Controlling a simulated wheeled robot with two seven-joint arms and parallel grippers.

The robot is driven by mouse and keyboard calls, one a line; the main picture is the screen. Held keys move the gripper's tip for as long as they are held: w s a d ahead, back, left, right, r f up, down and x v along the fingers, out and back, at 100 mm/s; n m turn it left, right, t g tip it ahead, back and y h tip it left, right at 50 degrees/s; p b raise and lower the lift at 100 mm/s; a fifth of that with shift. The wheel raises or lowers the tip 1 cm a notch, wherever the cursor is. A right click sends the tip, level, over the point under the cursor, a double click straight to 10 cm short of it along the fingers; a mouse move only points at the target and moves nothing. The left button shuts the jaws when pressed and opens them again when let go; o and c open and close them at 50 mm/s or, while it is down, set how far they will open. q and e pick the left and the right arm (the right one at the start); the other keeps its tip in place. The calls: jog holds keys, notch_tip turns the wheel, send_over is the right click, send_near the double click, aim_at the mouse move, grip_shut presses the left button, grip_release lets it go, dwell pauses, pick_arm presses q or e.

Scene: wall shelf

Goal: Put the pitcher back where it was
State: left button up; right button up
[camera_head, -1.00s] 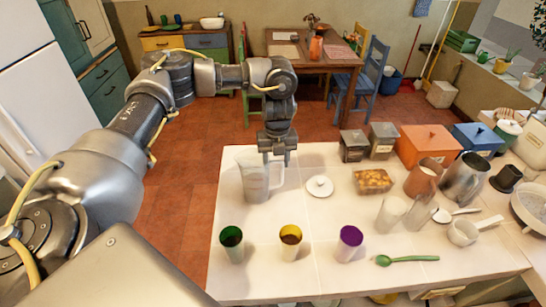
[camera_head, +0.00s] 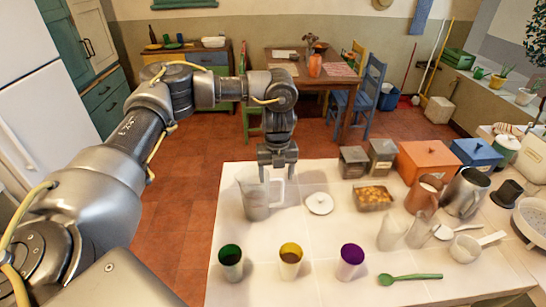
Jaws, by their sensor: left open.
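A clear glass pitcher (camera_head: 254,198) stands upright on the white tabletop (camera_head: 315,235), near its far left corner. Its handle is on its right side. My left gripper (camera_head: 277,177) points down at the handle, with its fingers apart by the upper part of the handle. I cannot tell whether a finger touches the handle. My right gripper is not in view.
A white lid (camera_head: 319,203) lies right of the pitcher. Green (camera_head: 231,263), amber (camera_head: 290,261) and purple (camera_head: 350,262) cups stand in front, with a green spoon (camera_head: 410,278) to their right. A copper pitcher (camera_head: 424,193), a steel pitcher (camera_head: 463,192) and canisters crowd the right.

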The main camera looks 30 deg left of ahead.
pick_arm(q)
notch_tip(320, 180, up, 11)
jog(key=b, duration=0.1)
jog(key=shift+f, duration=0.2)
jog(key=shift+d, duration=0.1)
dwell(0.4)
